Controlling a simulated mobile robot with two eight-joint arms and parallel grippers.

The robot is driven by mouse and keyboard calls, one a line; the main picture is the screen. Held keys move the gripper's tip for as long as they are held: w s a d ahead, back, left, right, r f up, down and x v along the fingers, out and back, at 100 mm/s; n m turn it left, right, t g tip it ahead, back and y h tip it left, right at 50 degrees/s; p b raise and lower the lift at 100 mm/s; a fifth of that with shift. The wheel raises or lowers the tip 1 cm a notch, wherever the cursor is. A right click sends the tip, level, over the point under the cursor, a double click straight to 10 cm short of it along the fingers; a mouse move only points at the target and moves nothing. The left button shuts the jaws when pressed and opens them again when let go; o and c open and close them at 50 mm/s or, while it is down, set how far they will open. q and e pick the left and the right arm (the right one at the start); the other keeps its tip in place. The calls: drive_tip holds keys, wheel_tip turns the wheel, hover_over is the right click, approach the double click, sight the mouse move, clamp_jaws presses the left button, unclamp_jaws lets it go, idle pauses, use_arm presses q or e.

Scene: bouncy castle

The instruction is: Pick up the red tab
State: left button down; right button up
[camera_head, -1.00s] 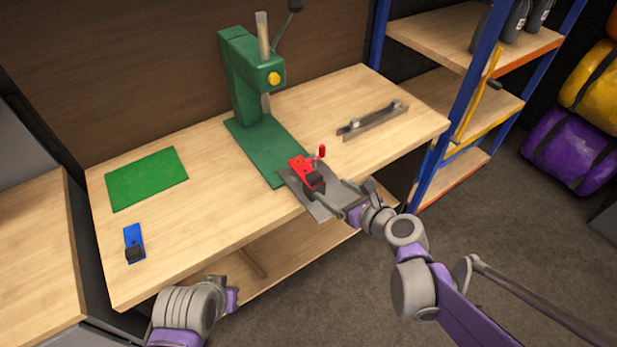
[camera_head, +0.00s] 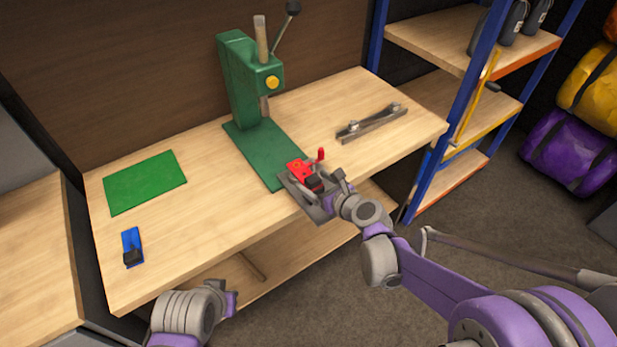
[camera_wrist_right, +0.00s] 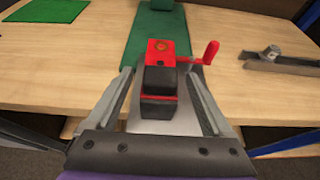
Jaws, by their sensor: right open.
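The red tab (camera_head: 302,169) has a black block on its near end and a small red lever at its right. It sits over a grey metal plate (camera_head: 322,214) at the front edge of the workbench. In the right wrist view the red tab (camera_wrist_right: 160,48) lies straight ahead. My right gripper (camera_wrist_right: 160,74) is open, its fingers on either side of the black block, with gaps visible on both sides. In the head view my right gripper (camera_head: 326,188) is at the tab's near end, partly hiding the plate. My left arm shows at bottom left, its fingers out of sight.
A green press (camera_head: 243,85) with a lever stands behind the tab. A metal bar (camera_head: 372,123) lies at right. A blue-framed shelf (camera_head: 440,160) stands beyond the bench.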

drive_tip(key=c, duration=1.3)
